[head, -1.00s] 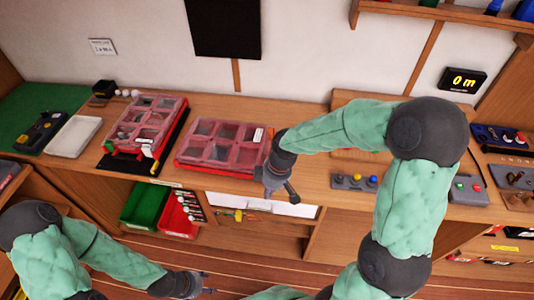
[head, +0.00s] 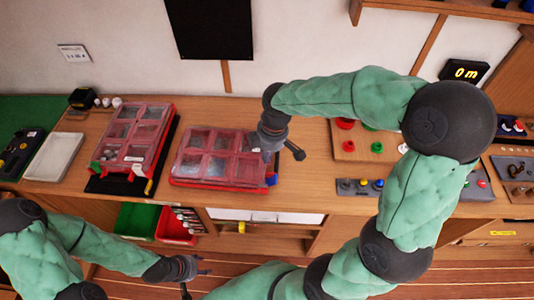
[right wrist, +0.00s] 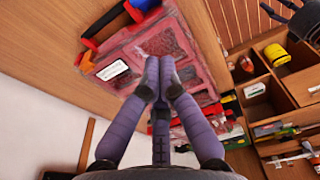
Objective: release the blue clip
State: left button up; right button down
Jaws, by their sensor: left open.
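The blue clip (head: 272,180) shows as a small blue piece at the front right edge of the right red case (head: 218,182). This case is shut under a clear lid and lies flat on the bench. In the right wrist view, blue also shows beside the black handle (right wrist: 105,21) at the case's edge (right wrist: 205,60). My right gripper (head: 268,155) is over the case's right part. Its fingertips (right wrist: 160,68) are together and hold nothing; contact with the lid cannot be told. My left gripper (head: 197,276) is open and empty, low in front of the bench.
A second red case (head: 137,133) stands left on a black mat, near a white tray (head: 54,157). Green (head: 135,220) and red bins (head: 176,226) sit below the bench top.

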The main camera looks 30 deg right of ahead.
jog(key=b, duration=0.1)
send_over(275, 179)
jog(key=w+a, duration=0.2)
jog(key=a, duration=0.1)
notch_tip(275, 179, down, 7)
jog(key=shift+r, duration=0.1)
jog(key=f, duration=0.1)
jog(key=d+f, duration=0.1)
jog(key=b, duration=0.1)
jog(key=shift+s+d+f, duration=0.25)
jog(key=shift+s+f, duration=0.15)
jog(key=shift+s+d+f, duration=0.2)
jog(key=shift+d+f, duration=0.1)
jog(key=shift+f, duration=0.1)
jog(key=shift+s+d+f, duration=0.15)
jog(key=shift+d+f, duration=0.1)
jog(key=shift+s+d+f, duration=0.25)
jog(key=shift+s+d, duration=0.05)
jog(key=shift+d, duration=0.1)
jog(key=shift+f, duration=0.1)
jog(key=shift+a, duration=0.15)
